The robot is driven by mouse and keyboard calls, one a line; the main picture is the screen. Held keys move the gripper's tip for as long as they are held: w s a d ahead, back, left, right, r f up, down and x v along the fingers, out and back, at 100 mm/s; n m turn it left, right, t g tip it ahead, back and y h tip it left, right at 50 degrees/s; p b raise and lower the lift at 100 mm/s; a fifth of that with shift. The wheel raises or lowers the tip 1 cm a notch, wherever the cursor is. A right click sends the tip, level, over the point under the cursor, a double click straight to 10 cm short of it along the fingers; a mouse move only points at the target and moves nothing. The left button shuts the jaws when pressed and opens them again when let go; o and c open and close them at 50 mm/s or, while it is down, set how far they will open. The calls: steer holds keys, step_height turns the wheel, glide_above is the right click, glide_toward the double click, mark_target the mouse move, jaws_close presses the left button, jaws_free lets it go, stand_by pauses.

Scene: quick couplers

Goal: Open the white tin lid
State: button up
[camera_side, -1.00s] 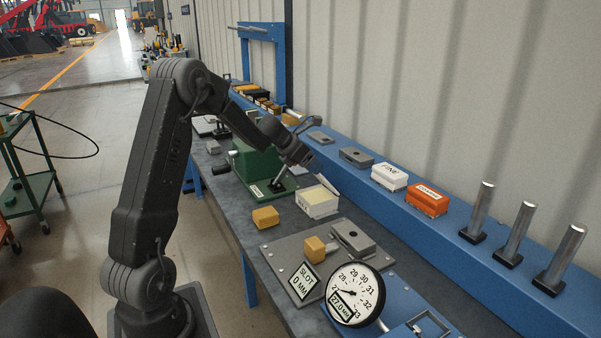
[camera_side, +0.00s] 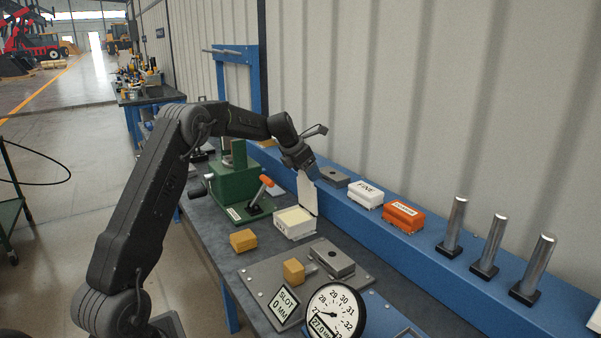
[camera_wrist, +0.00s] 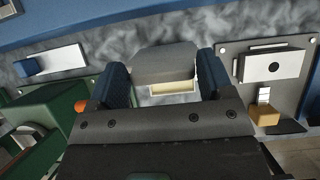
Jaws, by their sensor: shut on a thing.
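The white tin (camera_side: 295,224) stands on the bench with its top open and a cream-coloured inside showing. Its lid (camera_side: 307,193) stands about upright at the tin's back right edge. My gripper (camera_side: 302,172) is at the lid's upper edge and is shut on it. In the wrist view, my gripper's two blue fingers (camera_wrist: 164,78) lie on either side of the grey-looking lid (camera_wrist: 165,60). Part of the tin's pale inside (camera_wrist: 173,87) shows below the lid there. The exact contact of the fingers is partly hidden.
A green fixture with an orange-tipped lever (camera_side: 266,181) stands close left of the tin. A yellow block (camera_side: 243,240) lies in front. A grey slot plate (camera_side: 262,272) and a dial gauge (camera_side: 334,312) are nearer. White FINE (camera_side: 366,194) and orange (camera_side: 403,216) boxes sit on the blue rail.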

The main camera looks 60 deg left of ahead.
steer(key=shift+w+f, duration=0.2)
steer(key=shift+w, duration=0.25)
steer(key=shift+w+f, duration=0.2)
steer(key=shift+w, duration=0.25)
steer(key=o, duration=0.9)
steer(key=shift+c, duration=0.2)
steer(key=o, duration=0.4)
steer(key=shift+r, duration=0.2)
steer(key=shift+r, duration=0.1)
steer(key=v, duration=1.3)
steer(key=shift+r, duration=0.25)
